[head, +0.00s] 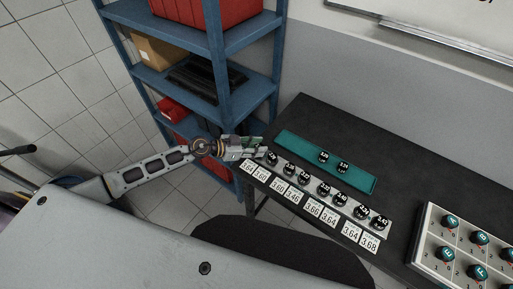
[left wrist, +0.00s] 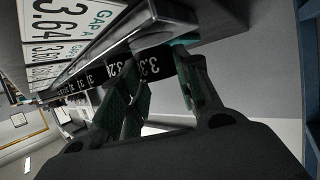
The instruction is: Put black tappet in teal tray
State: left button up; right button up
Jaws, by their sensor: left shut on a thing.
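The teal tray (head: 290,145) is a long shallow strip on the dark bench. Two black tappets, one at the left (head: 323,156) and one at the right (head: 343,167), sit on it. Several more numbered black tappets stand in a row on a pale rack (head: 315,194) in front of it. My left gripper (head: 260,151) is at the rack's left end, beside the end tappet (head: 271,158). In the left wrist view, its green-padded fingers (left wrist: 163,92) are shut on a black tappet (left wrist: 160,67) with white digits. My right gripper is out of view.
White number cards (head: 296,199) lie along the bench's front edge. A pale box with teal-topped knobs (head: 470,245) stands at the right. A blue shelf unit (head: 225,80) rises behind the left arm. The dark bench behind the tray is clear.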

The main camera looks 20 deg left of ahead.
pick_arm(q)
jog(key=shift+f, duration=0.2)
jog(key=shift+f+p, duration=0.2)
jog(key=shift+p, duration=0.1)
jog(key=o, duration=1)
jog(key=shift+f, duration=0.1)
